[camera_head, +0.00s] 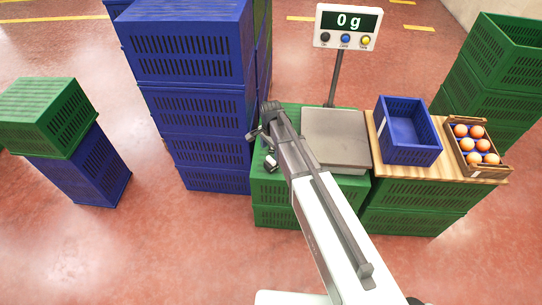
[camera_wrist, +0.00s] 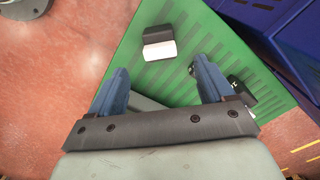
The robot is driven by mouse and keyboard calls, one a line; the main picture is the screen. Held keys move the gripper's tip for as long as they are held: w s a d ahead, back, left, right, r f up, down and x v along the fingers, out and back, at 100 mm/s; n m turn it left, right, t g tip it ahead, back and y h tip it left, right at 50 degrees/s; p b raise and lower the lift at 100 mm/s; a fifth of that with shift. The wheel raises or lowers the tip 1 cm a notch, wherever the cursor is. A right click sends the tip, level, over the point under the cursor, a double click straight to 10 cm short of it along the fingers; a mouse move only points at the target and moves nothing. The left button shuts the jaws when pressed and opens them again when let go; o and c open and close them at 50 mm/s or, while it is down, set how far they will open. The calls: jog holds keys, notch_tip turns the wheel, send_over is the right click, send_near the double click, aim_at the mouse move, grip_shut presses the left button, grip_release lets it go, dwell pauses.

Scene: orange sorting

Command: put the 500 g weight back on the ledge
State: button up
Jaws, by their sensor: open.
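My gripper (camera_wrist: 161,64) is open and empty, its two blue fingers spread above a green crate top (camera_wrist: 185,30). A small dark block with a pale face (camera_wrist: 160,50) lies on that top, beyond the fingertips and apart from them. A second small dark piece with a pale mark (camera_wrist: 240,90) sits beside the right finger, partly hidden by it. I cannot read which is the 500 g weight. In the head view my gripper (camera_head: 262,132) is left of the scale (camera_head: 338,135), and a small metallic piece (camera_head: 270,162) shows below it. The ledge is not clearly distinguishable.
The scale display (camera_head: 346,22) reads 0 g. A blue crate (camera_head: 408,140) and a small crate of oranges (camera_head: 487,172) stand on a wooden board at right. Tall blue crates (camera_head: 195,110) rise close at left. Open floor (camera_head: 150,235) lies at front left.

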aim_at(272, 163)
jog(key=shift+r, duration=1.4)
jog(key=n, duration=0.4)
jog(key=shift+w+a, duration=0.1)
jog(key=shift+w, duration=0.15)
jog(key=n, duration=0.3)
jog(key=shift+s+r+t, duration=0.1)
jog(key=shift+s+t, duration=0.1)
jog(key=shift+t, duration=0.1)
jog(key=shift+s+d+n, duration=0.25)
jog(key=shift+s+n, duration=0.25)
jog(key=shift+n, duration=0.1)
jog(key=shift+s+d+n, duration=0.2)
jog(key=shift+s+n, duration=0.3)
jog(key=shift+n, duration=0.1)
jog(key=s+d+f+g, duration=0.2)
jog(key=s+d+f, duration=0.5)
jog(key=s, duration=0.7)
jog(key=s+d+f+g, duration=0.3)
jog(key=s+d+f, duration=0.5)
jog(key=s, duration=0.7)
jog(key=s+d+f+g, duration=0.2)
jog(key=s+d+f, duration=0.6)
jog(key=s, duration=0.7)
notch_tip(272, 163, down, 2)
jog(key=shift+d+f, duration=0.15)
jog(key=shift+d, duration=0.05)
